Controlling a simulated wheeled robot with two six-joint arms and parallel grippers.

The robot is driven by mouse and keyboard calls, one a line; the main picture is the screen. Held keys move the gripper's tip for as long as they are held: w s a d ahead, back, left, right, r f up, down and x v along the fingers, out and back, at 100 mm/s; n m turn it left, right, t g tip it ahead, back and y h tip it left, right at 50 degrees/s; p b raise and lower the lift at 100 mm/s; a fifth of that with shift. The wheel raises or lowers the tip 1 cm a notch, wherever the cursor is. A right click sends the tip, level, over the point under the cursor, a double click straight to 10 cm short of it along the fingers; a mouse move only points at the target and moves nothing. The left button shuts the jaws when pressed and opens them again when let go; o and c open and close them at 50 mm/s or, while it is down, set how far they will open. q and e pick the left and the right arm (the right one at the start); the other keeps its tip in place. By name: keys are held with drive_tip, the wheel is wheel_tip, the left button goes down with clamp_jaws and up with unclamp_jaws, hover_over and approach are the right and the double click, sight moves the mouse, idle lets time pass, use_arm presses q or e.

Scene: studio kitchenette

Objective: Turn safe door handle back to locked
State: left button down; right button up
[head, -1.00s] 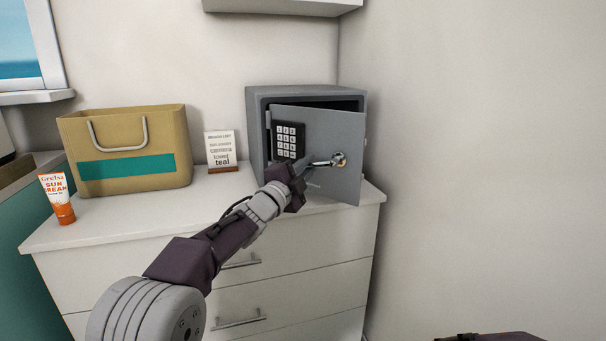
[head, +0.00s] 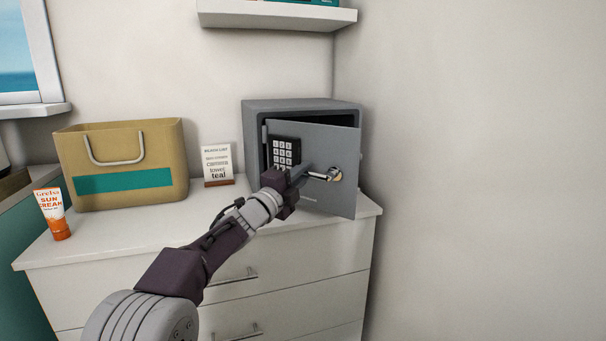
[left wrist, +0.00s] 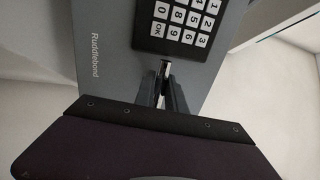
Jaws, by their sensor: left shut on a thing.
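The grey safe (head: 300,105) stands on the white dresser, its door (head: 345,143) ajar with a dark gap along the top and left. The lever points left from the hub, close to level. My left gripper (head: 307,173) is shut on the lever's free end, in front of the door below the keypad. In the left wrist view the bright handle (left wrist: 164,70) sits between the fingers (left wrist: 162,92). My right gripper is out of view.
The dresser top (head: 130,232) holds a tan bag (head: 130,150) with a teal stripe, a small sign (head: 217,163) and a sun cream tube (head: 52,212), all left of the safe. A wall shelf (head: 280,14) hangs above. The wall is close on the right.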

use_arm(q)
drive_tip(key=c, duration=1.4)
unclamp_jaws()
drive_tip(key=v, duration=0.9)
